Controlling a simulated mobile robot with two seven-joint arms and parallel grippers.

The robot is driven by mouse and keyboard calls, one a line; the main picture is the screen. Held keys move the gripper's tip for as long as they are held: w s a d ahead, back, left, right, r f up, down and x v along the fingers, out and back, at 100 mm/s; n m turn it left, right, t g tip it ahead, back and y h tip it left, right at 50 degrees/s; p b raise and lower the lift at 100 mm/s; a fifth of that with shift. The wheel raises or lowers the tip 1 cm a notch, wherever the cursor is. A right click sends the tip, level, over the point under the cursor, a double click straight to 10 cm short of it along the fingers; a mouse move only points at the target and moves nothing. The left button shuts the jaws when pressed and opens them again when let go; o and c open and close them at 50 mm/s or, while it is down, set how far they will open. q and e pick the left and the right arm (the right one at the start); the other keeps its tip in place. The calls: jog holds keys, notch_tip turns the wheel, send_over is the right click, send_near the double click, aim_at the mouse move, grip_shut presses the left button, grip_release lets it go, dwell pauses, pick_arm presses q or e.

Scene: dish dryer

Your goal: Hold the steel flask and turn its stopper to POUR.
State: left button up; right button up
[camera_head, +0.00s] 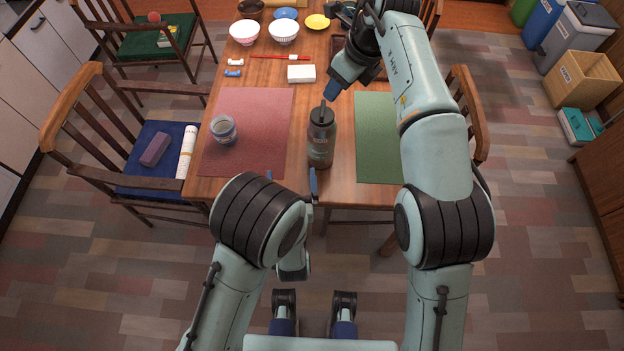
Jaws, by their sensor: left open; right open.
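The steel flask (321,142) stands upright near the front of the wooden table, between a red mat and a green mat. Its dark stopper (322,115) is on top; I cannot read any marking on it. My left gripper (291,178) is open at the table's front edge, in front of the flask and a little to its left, with its two blue fingers apart. My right gripper (331,91) is just above and behind the stopper, pointing down towards it. It is open, but its fingers overlap in this view, and I cannot tell whether they touch the stopper.
A glass jar (223,130) stands on the red mat (262,125). The green mat (372,145) is bare where visible. A white box (301,74), a red stick (280,57) and bowls (284,32) are farther back. Chairs flank the table.

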aim_at(320, 143)
pick_arm(q)
jog(key=d+r+m+h, duration=0.2)
jog(key=d+h, duration=0.1)
jog(key=d, duration=0.3)
jog(key=shift+t, duration=0.3)
jog(key=w, duration=1.2)
jog(key=shift+w+d+f, duration=0.2)
jog(key=shift+w+d, duration=0.05)
jog(key=shift+d, duration=0.15)
